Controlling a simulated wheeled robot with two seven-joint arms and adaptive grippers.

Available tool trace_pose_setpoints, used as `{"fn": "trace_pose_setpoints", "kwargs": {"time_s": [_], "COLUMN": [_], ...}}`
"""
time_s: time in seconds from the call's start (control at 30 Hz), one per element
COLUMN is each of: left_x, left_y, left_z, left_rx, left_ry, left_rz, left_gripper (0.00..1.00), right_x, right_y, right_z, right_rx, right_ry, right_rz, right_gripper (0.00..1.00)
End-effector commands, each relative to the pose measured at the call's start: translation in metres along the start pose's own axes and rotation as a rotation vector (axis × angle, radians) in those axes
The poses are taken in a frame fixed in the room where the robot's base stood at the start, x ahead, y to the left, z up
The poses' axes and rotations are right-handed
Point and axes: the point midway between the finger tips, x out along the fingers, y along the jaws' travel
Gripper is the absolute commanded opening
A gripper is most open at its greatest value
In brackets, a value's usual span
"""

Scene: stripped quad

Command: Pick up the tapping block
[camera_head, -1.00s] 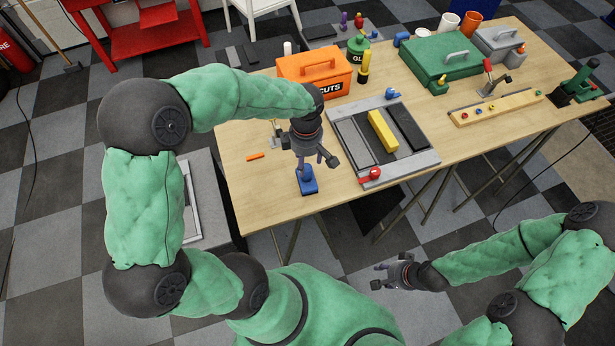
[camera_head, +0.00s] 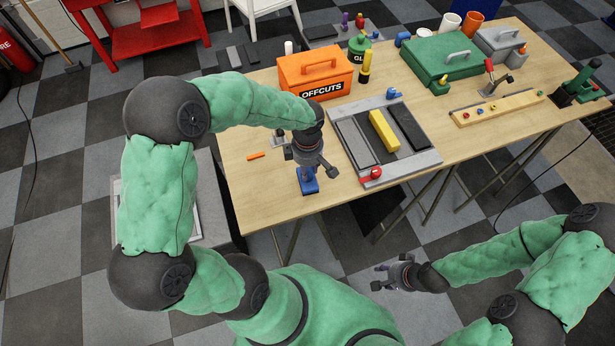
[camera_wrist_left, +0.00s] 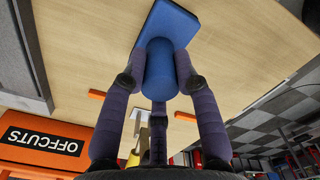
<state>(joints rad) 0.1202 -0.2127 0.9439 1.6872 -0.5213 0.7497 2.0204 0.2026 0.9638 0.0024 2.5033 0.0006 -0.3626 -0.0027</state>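The tapping block, a blue block with a flat base and a round upright handle, stands near the table's front edge in the head view (camera_head: 308,186). It also shows in the left wrist view (camera_wrist_left: 178,22). My left gripper (camera_head: 312,170) is right above it, pointing down. In the left wrist view its fingers (camera_wrist_left: 160,78) are spread on both sides of the blue handle, with a third finger at the near side. Firm contact cannot be made out. My right gripper (camera_head: 392,272) is open and empty, away from the table, low in the head view.
A grey tray (camera_head: 431,158) with a yellow bar (camera_head: 383,130) and dark bars lies right of the block. An orange offcuts box (camera_head: 314,78) stands behind. A small orange stick (camera_head: 256,156) lies left. Bare tabletop (camera_head: 243,185) surrounds the block.

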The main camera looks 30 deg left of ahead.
Motion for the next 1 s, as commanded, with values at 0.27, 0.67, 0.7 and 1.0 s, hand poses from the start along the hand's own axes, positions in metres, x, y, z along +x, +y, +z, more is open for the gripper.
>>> {"fn": "trace_pose_setpoints", "kwargs": {"time_s": [0.27,0.67,0.7,1.0], "left_x": [-0.001,-0.033,-0.040,-0.099], "left_y": [0.000,0.001,-0.003,-0.050], "left_z": [0.000,-0.001,0.003,0.037], "left_rx": [-0.001,0.000,0.002,0.007], "left_ry": [0.000,0.001,0.000,0.000], "left_rz": [0.001,0.005,0.005,0.005], "left_gripper": [0.00,0.00,0.00,0.00], "right_x": [0.000,-0.005,-0.006,-0.014], "right_y": [0.000,-0.002,-0.002,-0.005], "right_z": [0.000,0.000,0.000,0.001], "right_rx": [0.000,0.000,0.000,0.000], "right_ry": [0.000,0.000,0.000,0.000], "right_rz": [0.000,0.000,0.000,0.000], "right_gripper": [0.40,0.40,0.40,0.40]}}
